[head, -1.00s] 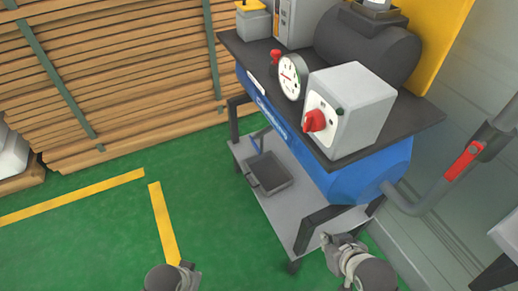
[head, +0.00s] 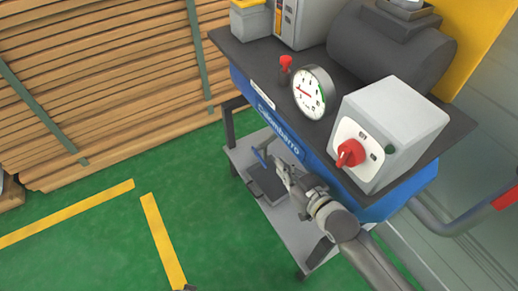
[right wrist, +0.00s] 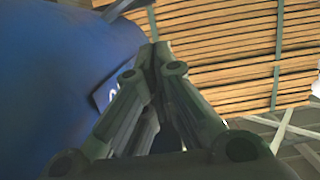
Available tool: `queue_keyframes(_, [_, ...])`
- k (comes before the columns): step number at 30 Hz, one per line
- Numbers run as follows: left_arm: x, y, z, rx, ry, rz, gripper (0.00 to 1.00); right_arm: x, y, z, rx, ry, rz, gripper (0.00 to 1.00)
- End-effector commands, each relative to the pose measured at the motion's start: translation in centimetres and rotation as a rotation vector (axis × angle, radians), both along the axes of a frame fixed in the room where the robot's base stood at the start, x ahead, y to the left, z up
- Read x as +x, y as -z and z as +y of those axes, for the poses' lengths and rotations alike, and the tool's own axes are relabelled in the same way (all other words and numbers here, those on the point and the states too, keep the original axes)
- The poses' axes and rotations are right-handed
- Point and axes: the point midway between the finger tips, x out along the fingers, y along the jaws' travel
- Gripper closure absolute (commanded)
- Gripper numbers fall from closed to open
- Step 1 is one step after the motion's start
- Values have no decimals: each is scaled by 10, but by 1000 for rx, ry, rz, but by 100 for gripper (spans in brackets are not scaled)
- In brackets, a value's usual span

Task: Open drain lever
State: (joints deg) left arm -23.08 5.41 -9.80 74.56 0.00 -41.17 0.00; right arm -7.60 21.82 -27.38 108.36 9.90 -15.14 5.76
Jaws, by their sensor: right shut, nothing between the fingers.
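The drain lever, a small blue handle (head: 260,157), hangs under the blue compressor tank (head: 300,150), above a grey tray. My right gripper (head: 281,172) is shut and empty below the tank's front edge, just right of the lever. I see a small gap between them in the head view. Only a dark tip of my left gripper (head: 188,288) shows at the bottom edge.
The grey tray (head: 268,192) rests on the cart's lower shelf (head: 283,222). A gauge (head: 312,92), a red valve (head: 285,66) and a switch box with a red knob (head: 388,130) stand on top. Stacked planks (head: 100,80) are behind; green floor is free at left.

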Motion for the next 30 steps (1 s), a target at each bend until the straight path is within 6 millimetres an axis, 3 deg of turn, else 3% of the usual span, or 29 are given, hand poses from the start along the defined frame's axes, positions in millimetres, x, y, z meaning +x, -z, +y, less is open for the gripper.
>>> queue_keyframes(14, [3, -2, 0, -1, 0, -4, 100, 6, 1, 4, 1, 0, -3, 100])
queue_keyframes(30, [38, -48, -5, -3, -8, -36, 100, 83, 24, 48, 1, 0, -3, 100])
